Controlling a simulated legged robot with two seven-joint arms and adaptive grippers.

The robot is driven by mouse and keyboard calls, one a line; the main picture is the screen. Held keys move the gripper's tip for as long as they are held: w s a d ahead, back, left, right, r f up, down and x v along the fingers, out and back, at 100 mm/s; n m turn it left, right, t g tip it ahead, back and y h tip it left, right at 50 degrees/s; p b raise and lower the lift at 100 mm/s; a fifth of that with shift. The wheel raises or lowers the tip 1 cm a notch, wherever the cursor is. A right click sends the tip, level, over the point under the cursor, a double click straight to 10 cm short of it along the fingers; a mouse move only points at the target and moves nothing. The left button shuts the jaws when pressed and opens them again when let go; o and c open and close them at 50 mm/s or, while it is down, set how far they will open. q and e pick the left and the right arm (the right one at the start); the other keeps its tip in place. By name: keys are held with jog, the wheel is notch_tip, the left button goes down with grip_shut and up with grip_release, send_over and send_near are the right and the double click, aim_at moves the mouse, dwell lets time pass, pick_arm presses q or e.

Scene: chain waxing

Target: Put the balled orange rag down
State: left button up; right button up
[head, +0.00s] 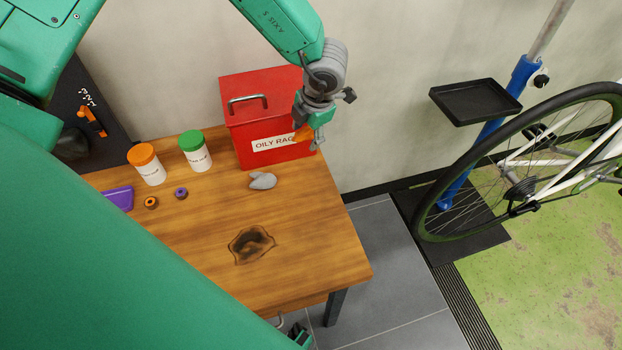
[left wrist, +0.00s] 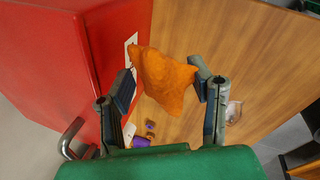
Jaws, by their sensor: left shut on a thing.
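The balled orange rag (left wrist: 163,80) is between the fingers of my left gripper (left wrist: 163,76), which is shut on it. In the head view only a small orange part of the rag (head: 302,134) shows beside my left gripper (head: 316,138). The gripper hangs at the front right of the red oily-rag bin (head: 262,110), above the table's right side. In the left wrist view the red bin (left wrist: 60,60) stands just left of the rag. Only small parts at the end of my other arm show at the bottom of the head view, so its jaws cannot be made out.
Orange-lidded (head: 147,165) and green-lidded (head: 195,150) jars stand left of the bin. A bicycle wheel (head: 420,180) and black tray (head: 475,101) are at right. The table's front right is clear.

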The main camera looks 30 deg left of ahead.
pick_arm(q)
notch_tip(320, 180, down, 3)
jog(key=shift+w+r+b, duration=0.15)
jog(key=shift+r+b, duration=0.05)
jog(key=shift+b, duration=0.65)
jog(key=shift+d+f, duration=0.1)
jog(key=shift+f, duration=0.15)
jog(key=b, duration=0.1)
send_over(307, 173)
jog(key=d, duration=0.1)
jog(key=f, duration=0.5)
jog(key=shift+d, duration=0.2)
jog(key=x, duration=0.4)
jog(key=shift+s+f, duration=0.3)
jog(key=shift+f, duration=0.15)
jog(key=shift+d, duration=0.3)
jog(key=shift+f+b, duration=0.1)
jog(key=shift+b, duration=0.2)
jog(key=o, duration=1.2)
jog(key=shift+d, duration=0.1)
